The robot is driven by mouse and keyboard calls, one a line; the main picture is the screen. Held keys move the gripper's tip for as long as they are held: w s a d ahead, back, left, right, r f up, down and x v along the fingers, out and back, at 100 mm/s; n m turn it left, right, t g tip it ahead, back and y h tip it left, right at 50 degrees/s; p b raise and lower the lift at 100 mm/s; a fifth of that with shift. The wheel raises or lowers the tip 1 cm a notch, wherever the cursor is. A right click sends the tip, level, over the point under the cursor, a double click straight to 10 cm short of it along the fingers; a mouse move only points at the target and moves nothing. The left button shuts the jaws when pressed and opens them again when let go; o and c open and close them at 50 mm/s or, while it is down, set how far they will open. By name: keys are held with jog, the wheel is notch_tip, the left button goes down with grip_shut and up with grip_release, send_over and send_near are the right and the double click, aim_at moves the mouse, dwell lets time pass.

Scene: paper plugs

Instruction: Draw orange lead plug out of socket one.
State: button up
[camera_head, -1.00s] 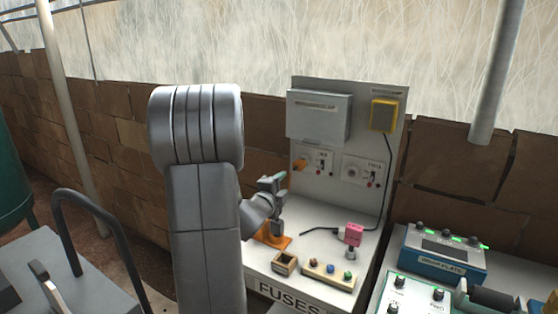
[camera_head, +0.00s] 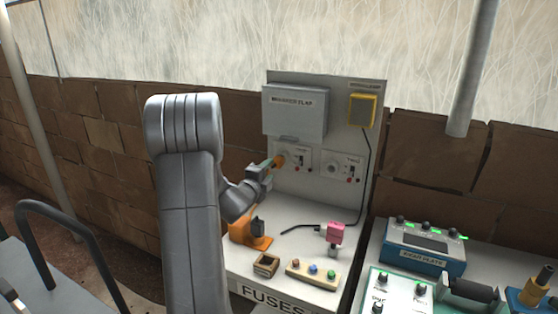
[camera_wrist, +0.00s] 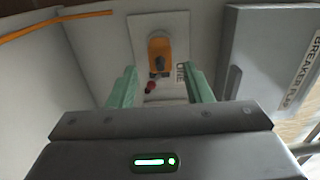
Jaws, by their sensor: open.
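The orange plug (camera_head: 280,161) sits in the socket plate marked one (camera_head: 299,159), on the upright white panel. In the wrist view the orange plug (camera_wrist: 159,52) stands ahead, between and beyond the two green fingertips. My gripper (camera_wrist: 162,88) is open, with nothing between its fingers. In the head view my gripper (camera_head: 266,169) is just left of the plug, close to it; whether they touch cannot be told there. A red button (camera_wrist: 150,87) is beside the plug on the plate.
The breaker flap box (camera_head: 295,110) juts out above the sockets. Socket two (camera_head: 341,167) is to the right. A pink plug (camera_head: 334,233), a small wooden box (camera_head: 266,265) and a fuse strip (camera_head: 314,273) are on the bench. An orange stand (camera_head: 250,240) is below my gripper.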

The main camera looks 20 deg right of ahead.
aim_at(275, 165)
dwell(0.3)
jog(key=shift+b+x, duration=0.6)
jog(key=shift+x, duration=1.4)
grip_shut()
